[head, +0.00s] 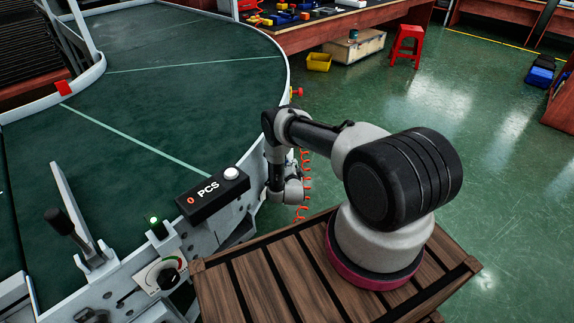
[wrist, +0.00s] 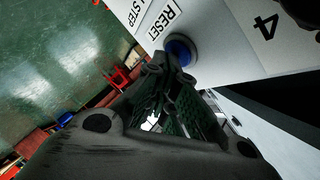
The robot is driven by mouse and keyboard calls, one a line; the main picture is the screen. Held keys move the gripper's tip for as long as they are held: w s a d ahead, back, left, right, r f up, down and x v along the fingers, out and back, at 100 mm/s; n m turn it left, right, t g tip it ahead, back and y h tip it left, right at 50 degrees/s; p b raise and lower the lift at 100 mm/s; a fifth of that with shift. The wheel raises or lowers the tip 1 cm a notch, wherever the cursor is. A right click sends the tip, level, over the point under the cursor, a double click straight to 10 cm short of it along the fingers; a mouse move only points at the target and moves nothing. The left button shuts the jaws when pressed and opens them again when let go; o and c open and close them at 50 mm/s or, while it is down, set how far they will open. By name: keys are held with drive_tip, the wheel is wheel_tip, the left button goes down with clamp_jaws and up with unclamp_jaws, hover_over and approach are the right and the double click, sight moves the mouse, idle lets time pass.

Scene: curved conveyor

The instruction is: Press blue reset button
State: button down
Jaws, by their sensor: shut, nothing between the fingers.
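The blue reset button (wrist: 180,50) shows in the wrist view on a white panel (wrist: 225,40), beside a label reading RESET (wrist: 163,22). My gripper (wrist: 165,62) is shut and empty, with its fingertips right at the near edge of the button. The fingertips partly cover the button, and I cannot tell whether they touch it. In the head view my arm reaches down over the outer side of the conveyor (head: 150,75); the blue button and my fingertips are hidden there.
A black counter box marked PCS (head: 212,195) with a white button sits on the conveyor's edge. A dial (head: 160,275), a small green-lit switch (head: 155,225) and a black-knobbed lever (head: 65,225) are on its left. A red stool (head: 407,45) stands on open green floor.

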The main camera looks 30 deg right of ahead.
drive_tip(key=shift+s+d, duration=0.3)
drive_tip(key=shift+s, duration=0.45)
drive_tip(key=shift+s+d, duration=0.3)
drive_tip(key=shift+s, duration=0.5)
drive_tip(key=shift+s+d, duration=0.25)
drive_tip(key=shift+s, duration=0.55)
drive_tip(key=shift+s+d, duration=0.3)
drive_tip(key=shift+s, duration=0.5)
